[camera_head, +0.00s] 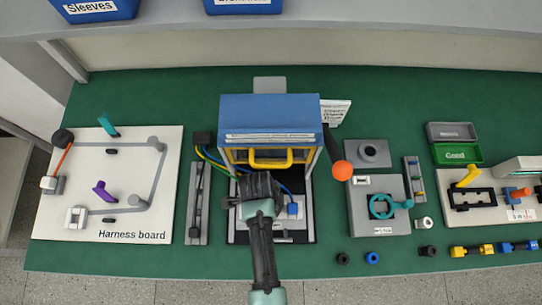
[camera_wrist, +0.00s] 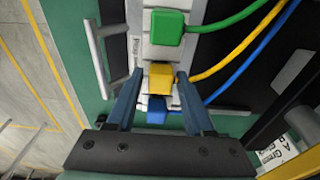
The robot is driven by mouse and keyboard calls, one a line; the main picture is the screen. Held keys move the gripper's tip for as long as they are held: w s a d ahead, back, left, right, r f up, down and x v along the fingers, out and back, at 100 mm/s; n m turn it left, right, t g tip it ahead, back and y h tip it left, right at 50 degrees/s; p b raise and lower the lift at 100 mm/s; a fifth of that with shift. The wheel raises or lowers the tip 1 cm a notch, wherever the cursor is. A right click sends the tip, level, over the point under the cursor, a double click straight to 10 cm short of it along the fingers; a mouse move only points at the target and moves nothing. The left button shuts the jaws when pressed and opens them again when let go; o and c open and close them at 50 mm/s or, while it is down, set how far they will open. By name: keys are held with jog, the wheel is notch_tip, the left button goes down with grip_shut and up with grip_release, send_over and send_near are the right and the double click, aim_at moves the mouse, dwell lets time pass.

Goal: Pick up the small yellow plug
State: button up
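The small yellow plug (camera_wrist: 160,78), with a yellow wire, sits in a light grey block in the wrist view. A green plug (camera_wrist: 167,27) is above it and a blue plug (camera_wrist: 157,110) below it in that picture. My gripper (camera_wrist: 159,80) is open, its two fingers reaching to either side of the yellow plug, with narrow gaps visible. In the head view my gripper (camera_head: 258,192) is over the block in front of the blue press-like fixture, hiding the yellow plug. The blue plug (camera_head: 292,210) shows just right of it.
The blue fixture (camera_head: 268,117) with a yellow handle (camera_head: 270,163) stands just behind my gripper. An orange-knobbed lever (camera_head: 342,170) is to its right. The harness board (camera_head: 160,185) lies left. Several small connectors (camera_head: 486,249) line the front right edge.

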grip_shut()
jog(key=shift+r, duration=0.1)
notch_tip(320, 180, up, 18)
jog(key=p, duration=0.1)
jog(key=shift+p, duration=0.3)
